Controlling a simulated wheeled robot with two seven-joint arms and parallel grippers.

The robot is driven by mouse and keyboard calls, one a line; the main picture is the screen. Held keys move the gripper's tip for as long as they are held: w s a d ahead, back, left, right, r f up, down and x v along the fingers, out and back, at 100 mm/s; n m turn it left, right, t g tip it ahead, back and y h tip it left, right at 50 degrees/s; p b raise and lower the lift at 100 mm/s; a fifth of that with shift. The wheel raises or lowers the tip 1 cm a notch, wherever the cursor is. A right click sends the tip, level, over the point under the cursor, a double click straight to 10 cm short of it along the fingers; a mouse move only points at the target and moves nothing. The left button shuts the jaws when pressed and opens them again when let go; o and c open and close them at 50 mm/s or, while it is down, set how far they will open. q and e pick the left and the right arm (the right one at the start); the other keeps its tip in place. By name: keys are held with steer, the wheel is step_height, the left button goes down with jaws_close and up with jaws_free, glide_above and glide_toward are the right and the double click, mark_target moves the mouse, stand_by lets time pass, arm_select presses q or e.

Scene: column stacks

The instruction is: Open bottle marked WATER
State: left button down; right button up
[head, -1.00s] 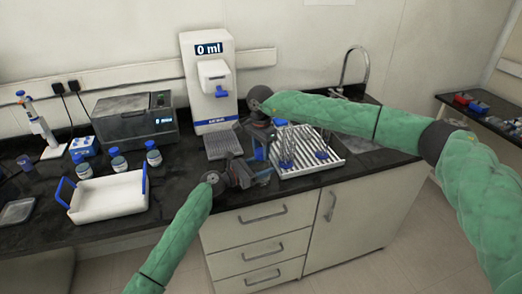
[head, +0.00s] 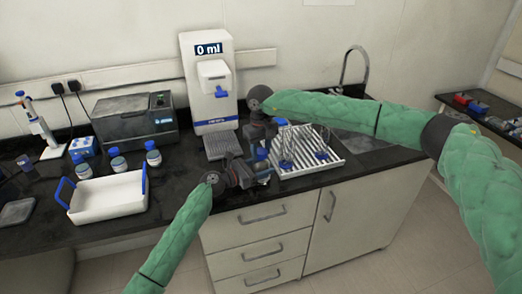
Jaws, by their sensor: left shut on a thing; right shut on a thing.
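My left gripper (head: 262,171) is in front of the water dispenser's drip tray, at the counter's front edge. It is shut on a small bottle, mostly hidden by the fingers and wrist. My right gripper (head: 262,148) points down just above it. It is shut on what looks like the bottle's blue cap (head: 262,154). I cannot tell whether cap and bottle are apart. The WATER marking is not readable. Other blue-capped bottles, one (head: 118,162) and another (head: 153,156), stand upright on the counter at left.
A white tray with blue handles (head: 106,196) stands at front left. A dispenser (head: 209,85) reading 0 ml stands behind the grippers. A white drying rack (head: 307,160) with glassware is close at right, before the sink tap (head: 355,60). A grey device (head: 135,122) stands at back left.

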steer(key=shift+w+r+n, duration=0.1)
steer(key=shift+n, duration=0.4)
steer(key=o, duration=1.1)
